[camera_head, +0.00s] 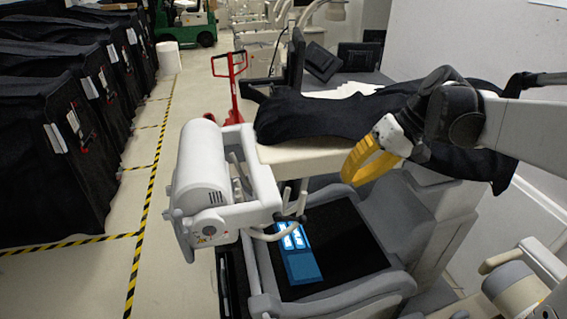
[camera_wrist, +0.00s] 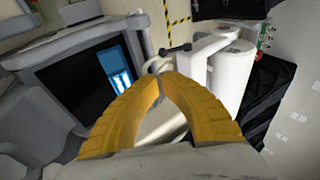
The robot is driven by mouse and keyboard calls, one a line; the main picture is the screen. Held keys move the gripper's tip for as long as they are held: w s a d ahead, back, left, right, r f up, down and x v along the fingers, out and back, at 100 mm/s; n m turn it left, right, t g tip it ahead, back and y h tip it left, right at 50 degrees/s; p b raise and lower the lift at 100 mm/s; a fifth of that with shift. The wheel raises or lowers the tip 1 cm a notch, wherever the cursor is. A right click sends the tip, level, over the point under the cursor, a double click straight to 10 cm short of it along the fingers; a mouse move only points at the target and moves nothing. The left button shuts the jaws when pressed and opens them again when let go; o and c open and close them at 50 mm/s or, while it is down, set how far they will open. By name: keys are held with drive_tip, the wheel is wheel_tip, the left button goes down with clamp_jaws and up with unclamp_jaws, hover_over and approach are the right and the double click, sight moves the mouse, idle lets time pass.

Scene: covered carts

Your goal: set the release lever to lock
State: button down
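My gripper (camera_head: 366,166) has two yellow fingers and hangs above the grey chair-like machine. In the wrist view its fingertips (camera_wrist: 163,80) meet, with nothing visible between them. A white unit with a cylinder (camera_head: 203,165) stands to the left of my gripper; it also shows in the wrist view (camera_wrist: 222,68). Thin rods with dark ends (camera_head: 290,212) stick out of its right side, and a dark-ended rod (camera_wrist: 178,49) shows just beyond my fingertips in the wrist view. I cannot tell which part is the release lever or how it is set. My gripper touches none of these parts.
A pale board (camera_head: 310,156) with black cloth (camera_head: 320,115) lies behind my gripper. Black covered carts (camera_head: 40,150) line the left, beside a clear floor aisle (camera_head: 185,100). A red pallet jack (camera_head: 232,85) stands behind.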

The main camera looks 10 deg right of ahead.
sight(290, 219)
drive_tip(key=shift+a+f, duration=0.1)
drive_tip(key=p+x, duration=0.1)
drive_tip(key=x, duration=1.3)
